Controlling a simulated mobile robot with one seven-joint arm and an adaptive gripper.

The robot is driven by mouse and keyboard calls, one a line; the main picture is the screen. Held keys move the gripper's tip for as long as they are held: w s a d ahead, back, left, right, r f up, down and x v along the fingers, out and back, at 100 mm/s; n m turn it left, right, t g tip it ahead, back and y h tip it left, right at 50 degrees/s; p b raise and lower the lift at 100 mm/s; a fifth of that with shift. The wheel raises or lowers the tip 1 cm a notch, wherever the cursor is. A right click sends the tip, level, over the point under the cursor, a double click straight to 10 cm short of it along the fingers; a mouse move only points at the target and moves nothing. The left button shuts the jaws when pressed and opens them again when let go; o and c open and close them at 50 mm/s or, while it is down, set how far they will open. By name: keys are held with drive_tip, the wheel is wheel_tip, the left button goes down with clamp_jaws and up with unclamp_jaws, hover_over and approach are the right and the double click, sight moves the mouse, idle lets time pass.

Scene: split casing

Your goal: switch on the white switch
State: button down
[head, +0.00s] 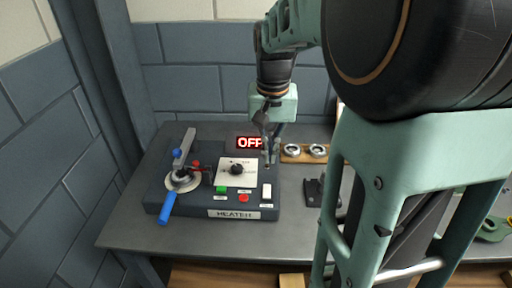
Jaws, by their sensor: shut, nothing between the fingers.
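The white switch (266,191) is a small upright rocker at the right end of the dark panel labelled HEATER (229,214). A red sign reading OFF (249,143) stands behind the panel. My gripper (268,165) points down, shut and empty, above the right part of the panel. In the picture its tips are a little above and behind the white switch, apart from it. Which way the rocker is tilted is too small to tell.
The panel also bears a black knob on a white plate (237,171), a green button (221,189), a red button (243,198) and a blue-handled lever (169,207). A wooden holder with metal rings (304,153) and a black bracket (314,190) are to the right. Bare table (133,220) shows at left.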

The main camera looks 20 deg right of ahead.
sight(268, 187)
idle(0.4)
drive_tip(key=shift+r+t+b, duration=0.3)
drive_tip(key=shift+t+b, duration=0.15)
drive_tip(key=shift+t, duration=0.15)
drive_tip(key=shift+f, duration=0.1)
drive_tip(key=w+f, duration=0.1)
drive_tip(key=f, duration=0.8)
drive_tip(key=w+d+f, duration=0.1)
drive_tip(key=f, duration=0.3)
drive_tip(key=shift+w+f, duration=0.3)
